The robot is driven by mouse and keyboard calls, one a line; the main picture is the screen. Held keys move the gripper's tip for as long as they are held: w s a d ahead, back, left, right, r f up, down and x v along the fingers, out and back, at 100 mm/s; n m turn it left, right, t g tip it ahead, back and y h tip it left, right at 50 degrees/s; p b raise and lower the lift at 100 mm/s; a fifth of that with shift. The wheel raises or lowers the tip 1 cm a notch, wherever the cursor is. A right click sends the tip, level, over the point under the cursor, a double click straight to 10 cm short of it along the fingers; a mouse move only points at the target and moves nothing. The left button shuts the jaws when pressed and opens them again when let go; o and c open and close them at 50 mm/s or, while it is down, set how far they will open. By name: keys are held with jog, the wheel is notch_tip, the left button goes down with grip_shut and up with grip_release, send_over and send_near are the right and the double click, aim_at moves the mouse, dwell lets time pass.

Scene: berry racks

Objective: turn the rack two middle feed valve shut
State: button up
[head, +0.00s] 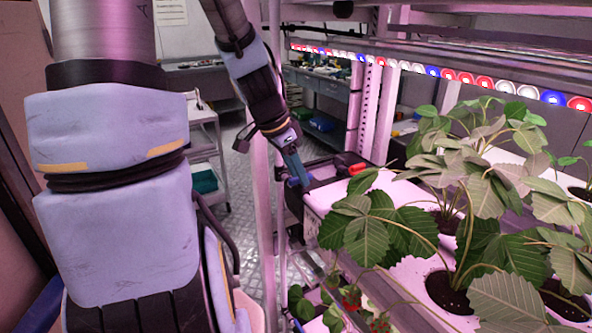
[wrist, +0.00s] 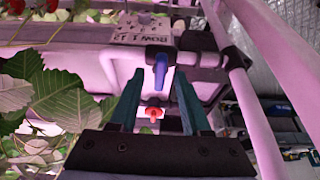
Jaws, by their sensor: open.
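In the wrist view a blue valve handle (wrist: 160,72) hangs from a dark fitting on a short pipe at the end of the rack. My gripper (wrist: 158,77) is open, with its two teal fingers on either side of this handle in the picture. I see no clear contact, and the depth between them is hard to judge. A small red handle (wrist: 153,114) shows lower, between the fingers. I cannot tell which rack or level these belong to. In the head view my gripper (head: 296,172) is at the rack's near end, left of a red part (head: 357,169); the blue handle is not distinct there.
A labelled plate (wrist: 147,35) is above the fitting; its text is hard to read. A pink upright (wrist: 232,75) stands close on the right. Strawberry plants (head: 470,200) fill the rack to the right. A trolley (head: 203,140) stands behind on the left.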

jog(key=shift+r, duration=0.1)
jog(key=b+v, duration=0.2)
jog(key=v, duration=0.8)
jog(key=shift+a+r, duration=0.2)
jog(key=shift+r, duration=0.05)
jog(key=shift+s, duration=0.1)
jog(key=s+a+f+n+y, duration=0.2)
jog(key=s+a+f+n, duration=0.1)
jog(key=f+n, duration=0.3)
jog(key=s+a+f+n+y+b, duration=0.1)
jog(key=s+a+f+n, duration=0.2)
jog(key=a+f+n, duration=0.2)
jog(key=shift+f+n+y, duration=0.4)
jog(key=shift+f+n, duration=0.1)
jog(key=shift+f, duration=1)
